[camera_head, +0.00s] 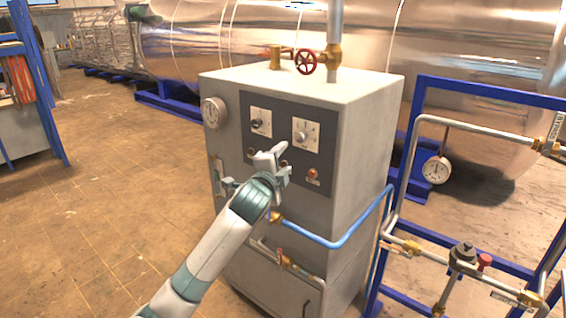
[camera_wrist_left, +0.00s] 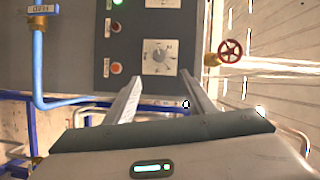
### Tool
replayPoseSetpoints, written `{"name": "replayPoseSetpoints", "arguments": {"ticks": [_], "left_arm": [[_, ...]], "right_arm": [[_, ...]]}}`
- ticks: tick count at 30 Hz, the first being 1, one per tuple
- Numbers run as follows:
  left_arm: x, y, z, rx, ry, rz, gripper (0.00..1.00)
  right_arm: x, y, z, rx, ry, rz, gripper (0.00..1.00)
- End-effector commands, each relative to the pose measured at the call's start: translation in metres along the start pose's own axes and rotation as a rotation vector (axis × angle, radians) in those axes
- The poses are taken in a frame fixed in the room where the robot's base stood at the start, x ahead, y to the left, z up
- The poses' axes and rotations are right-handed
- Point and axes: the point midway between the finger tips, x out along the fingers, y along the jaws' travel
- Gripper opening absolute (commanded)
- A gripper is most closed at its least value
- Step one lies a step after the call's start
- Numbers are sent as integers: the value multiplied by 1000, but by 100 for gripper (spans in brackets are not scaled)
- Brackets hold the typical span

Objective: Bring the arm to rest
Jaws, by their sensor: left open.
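My left arm (camera_head: 215,250) reaches in from the bottom of the head view toward the front of a grey control cabinet (camera_head: 350,150). My left gripper (camera_head: 279,155) is in front of the cabinet's dark panel (camera_head: 318,128), below the two knobs. In the left wrist view the two fingers of the left gripper (camera_wrist_left: 163,92) are apart with nothing between them. Beyond them are a knob (camera_wrist_left: 159,55) on a white plate and a red button (camera_wrist_left: 117,68). I cannot tell from the head view whether the fingers touch the panel. My right gripper is not in view.
A red valve wheel (camera_head: 306,62) sits on top of the cabinet. A blue pipe (camera_head: 345,240) runs from its front to a blue frame (camera_head: 415,110) with pipes and a gauge (camera_head: 436,169) at right. A large metal tank (camera_head: 450,50) lies behind. Floor at left is clear.

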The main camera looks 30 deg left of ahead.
Motion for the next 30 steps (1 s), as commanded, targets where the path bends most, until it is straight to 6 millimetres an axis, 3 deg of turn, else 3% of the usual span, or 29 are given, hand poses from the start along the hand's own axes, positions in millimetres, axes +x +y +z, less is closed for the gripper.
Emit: {"name": "replayPoseSetpoints", "arguments": {"ticks": [16,20,23,26,30], "left_arm": [[0,0,0,0,0,0,49],[2,8,1,-5,-2,10,49],[7,27,4,-17,-5,33,49],[14,62,9,-41,-12,74,49],[25,132,19,-91,-28,156,49]], "right_arm": [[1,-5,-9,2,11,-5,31],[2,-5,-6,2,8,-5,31],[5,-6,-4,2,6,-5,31],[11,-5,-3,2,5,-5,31],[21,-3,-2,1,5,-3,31]]}}
